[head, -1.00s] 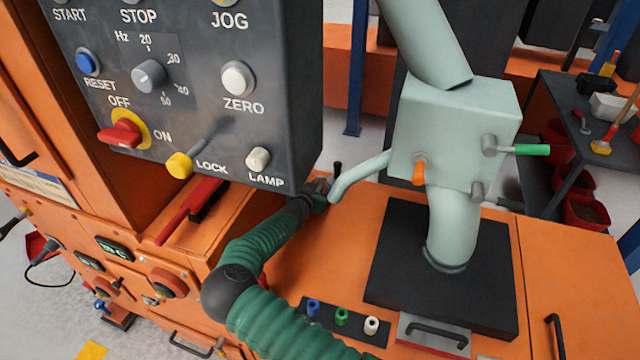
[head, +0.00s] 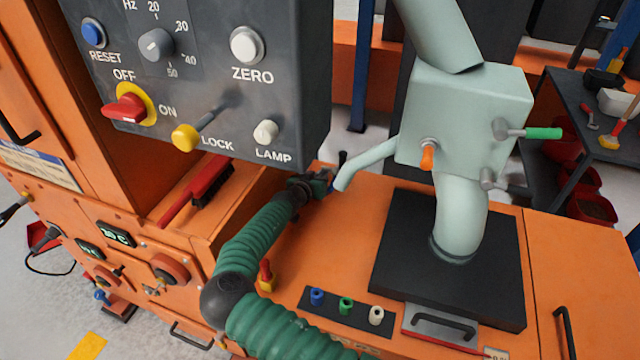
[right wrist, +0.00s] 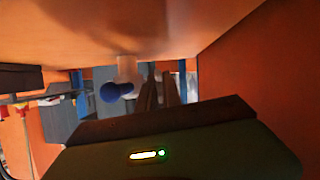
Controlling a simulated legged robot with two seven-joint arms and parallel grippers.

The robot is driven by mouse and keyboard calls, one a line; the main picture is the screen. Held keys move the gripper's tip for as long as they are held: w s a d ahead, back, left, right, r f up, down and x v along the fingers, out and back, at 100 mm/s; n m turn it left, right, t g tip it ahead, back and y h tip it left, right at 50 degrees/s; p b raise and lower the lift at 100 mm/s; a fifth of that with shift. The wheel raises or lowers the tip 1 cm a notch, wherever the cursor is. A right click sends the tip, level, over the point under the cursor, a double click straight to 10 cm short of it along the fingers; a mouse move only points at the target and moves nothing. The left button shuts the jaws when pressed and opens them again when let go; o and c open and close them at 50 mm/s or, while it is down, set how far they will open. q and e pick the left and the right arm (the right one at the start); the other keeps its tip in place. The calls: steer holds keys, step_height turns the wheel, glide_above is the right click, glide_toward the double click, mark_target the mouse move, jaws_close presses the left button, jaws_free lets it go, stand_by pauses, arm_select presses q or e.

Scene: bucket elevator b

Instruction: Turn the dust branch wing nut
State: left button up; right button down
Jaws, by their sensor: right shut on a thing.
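The pale green dust branch pipe (head: 368,164) slopes down to the left from the box (head: 465,125) on the orange machine top. My right gripper (head: 329,186) is at the pipe's lower end, with its green arm reaching up from below. In the right wrist view, its two dark fingers (right wrist: 160,92) are close together. A blue round knob (right wrist: 116,92) on a pale stem shows just left of them. The gripper is shut on a small part that I take for the wing nut; the fingers and blur mostly hide it. My left gripper is not in view.
The grey control panel (head: 285,80) overhangs on the left, above a red brush (head: 200,189). Blue, green and white knobs (head: 346,306) stand on a black strip in front. An orange handle (head: 427,157) is on the box. A tool table (head: 575,110) is at the right.

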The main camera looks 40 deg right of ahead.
steer(key=shift+n+g+h+b, duration=0.3)
steer(key=shift+n+g, duration=0.3)
steer(key=shift+n, duration=0.4)
steer(key=c, duration=1.8)
jaws_free()
steer(key=shift+w+f, duration=0.1)
steer(key=shift+f, duration=0.05)
steer(key=shift+c, duration=0.2)
